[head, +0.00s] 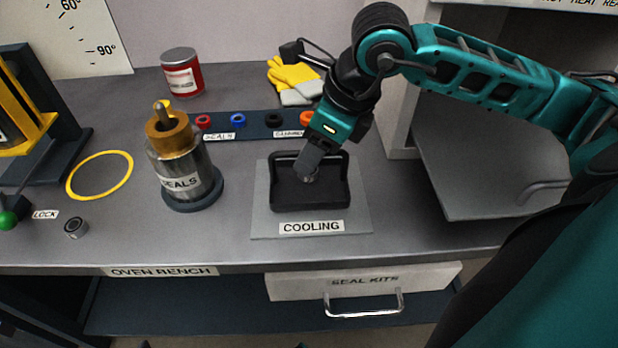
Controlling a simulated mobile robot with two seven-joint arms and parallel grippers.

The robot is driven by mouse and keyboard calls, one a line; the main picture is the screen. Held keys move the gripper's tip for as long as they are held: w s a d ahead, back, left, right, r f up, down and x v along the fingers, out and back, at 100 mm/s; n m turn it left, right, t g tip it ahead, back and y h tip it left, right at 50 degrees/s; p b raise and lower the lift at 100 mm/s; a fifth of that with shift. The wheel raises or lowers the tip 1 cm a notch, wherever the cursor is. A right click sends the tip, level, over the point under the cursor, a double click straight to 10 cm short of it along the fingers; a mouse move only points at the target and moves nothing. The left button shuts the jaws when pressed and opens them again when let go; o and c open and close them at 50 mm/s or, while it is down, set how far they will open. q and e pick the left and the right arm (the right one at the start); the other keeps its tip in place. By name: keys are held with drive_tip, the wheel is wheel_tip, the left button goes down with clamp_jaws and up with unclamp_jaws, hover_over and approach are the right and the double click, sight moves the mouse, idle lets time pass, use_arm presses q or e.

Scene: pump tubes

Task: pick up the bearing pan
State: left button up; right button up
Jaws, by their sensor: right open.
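The bearing pan (334,194) is a black tray with a raised handle at each side. It sits on the grey plate labelled COOLING (262,216) on the bench. My right gripper (308,176) points down into the pan from above, near its middle and left part. It is open, though its fingers overlap from this angle. A small metallic shape shows at the fingertips, and I cannot tell whether it is a bearing or part of the gripper. Whether the fingers touch the pan is unclear. My left gripper is not in view.
Left of the plate stands a metal cylinder labelled SEALS (183,168). A blue strip with coloured rings (256,121) lies behind. A small metal ring (75,227), a yellow circle (99,174), a red can (182,72) and yellow gloves (293,76) are also on the bench.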

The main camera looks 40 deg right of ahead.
sight(305, 185)
drive_tip(key=x, duration=0.3)
drive_tip(key=shift+w+f, duration=0.1)
drive_tip(key=shift+f, duration=0.1)
clamp_jaws()
drive_tip(key=shift+r, duration=0.1)
idle(0.3)
